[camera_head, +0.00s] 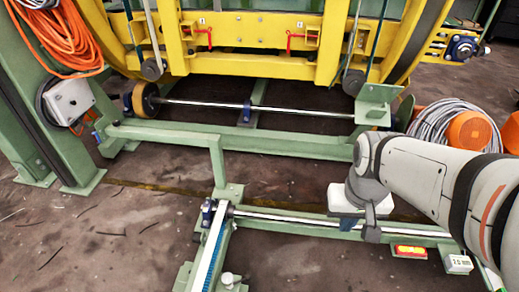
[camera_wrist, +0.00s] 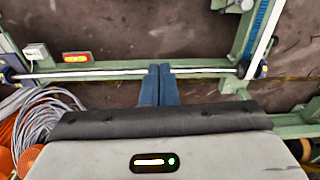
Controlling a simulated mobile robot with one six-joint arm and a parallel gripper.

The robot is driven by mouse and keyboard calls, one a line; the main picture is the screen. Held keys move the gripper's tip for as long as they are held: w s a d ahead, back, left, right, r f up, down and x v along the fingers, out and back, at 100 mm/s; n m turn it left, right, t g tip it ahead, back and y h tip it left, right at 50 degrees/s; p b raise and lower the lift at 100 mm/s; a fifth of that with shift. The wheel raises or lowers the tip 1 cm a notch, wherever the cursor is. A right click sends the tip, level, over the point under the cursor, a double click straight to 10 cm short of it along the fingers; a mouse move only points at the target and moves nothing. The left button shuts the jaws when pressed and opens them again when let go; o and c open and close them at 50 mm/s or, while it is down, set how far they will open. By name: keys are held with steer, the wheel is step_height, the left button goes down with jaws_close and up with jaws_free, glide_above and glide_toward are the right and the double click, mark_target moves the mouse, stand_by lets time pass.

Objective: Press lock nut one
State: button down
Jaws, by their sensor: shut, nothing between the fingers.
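I cannot make out a part that is surely lock nut one. The yellow ring frame (camera_head: 250,58) carries two small white number labels, and the left one (camera_head: 203,22) looks like a 1. A red lever (camera_head: 205,36) sits below the left label and another red lever (camera_head: 292,40) sits near the right one. My gripper (camera_head: 371,232) points down over the green lower rail, well in front of the frame and to its right. In the wrist view its blue fingers (camera_wrist: 159,70) are together with nothing between them.
A green rail (camera_head: 290,222) with a steel rod runs below my gripper. A red-orange lit panel (camera_head: 409,251) and a white display box (camera_head: 458,263) sit at its right. A grey cable coil (camera_head: 450,120) lies at the right. Orange hose (camera_head: 65,40) hangs at the left.

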steer(key=w+a+f+n+g+p, duration=0.1)
steer(key=w+a+f+p, duration=0.2)
steer(key=w+a+f, duration=0.35)
steer(key=w+a+f+n+g+p, duration=0.1)
steer(key=w+a+f+g+p, duration=0.2)
steer(key=w+a, duration=0.6)
steer(key=a+f+p, duration=0.2)
steer(key=a+f, duration=0.3)
steer(key=f, duration=0.7)
steer(key=a+f+n+h+p, duration=0.1)
steer(key=a+f+p, duration=0.2)
steer(key=f, duration=0.9)
steer(key=shift+s+a+g+p, duration=0.35)
steer(key=shift+a+g, duration=0.05)
steer(key=shift+a, duration=0.7)
